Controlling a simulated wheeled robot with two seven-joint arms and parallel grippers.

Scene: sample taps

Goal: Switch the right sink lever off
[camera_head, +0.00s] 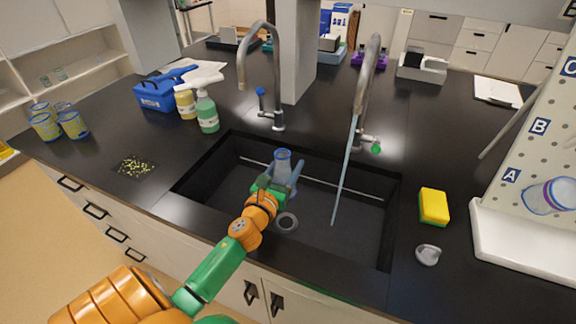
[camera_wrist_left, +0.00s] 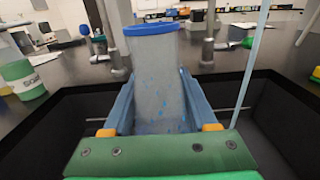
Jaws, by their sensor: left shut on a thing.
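The right tap (camera_head: 370,75) is a curved metal spout behind the sink. Its lever (camera_head: 372,145) has a green tip and sits low on its base. A stream of water (camera_head: 345,170) falls from this spout into the sink; it also shows in the left wrist view (camera_wrist_left: 258,45). My left gripper (camera_head: 278,182) is over the sink, left of the stream and apart from the lever. It is shut on a clear container with a blue rim (camera_wrist_left: 154,70), held upright between the fingers. In the head view the container (camera_head: 283,162) shows above the gripper. My right gripper is out of view.
The left tap (camera_head: 262,65) has a blue lever (camera_head: 261,91) and shows no stream. The dark sink (camera_head: 385,225) is sunk into the black counter. A yellow sponge (camera_head: 433,206) and a pegboard rack (camera_head: 510,215) stand right; bottles (camera_head: 207,112) stand left.

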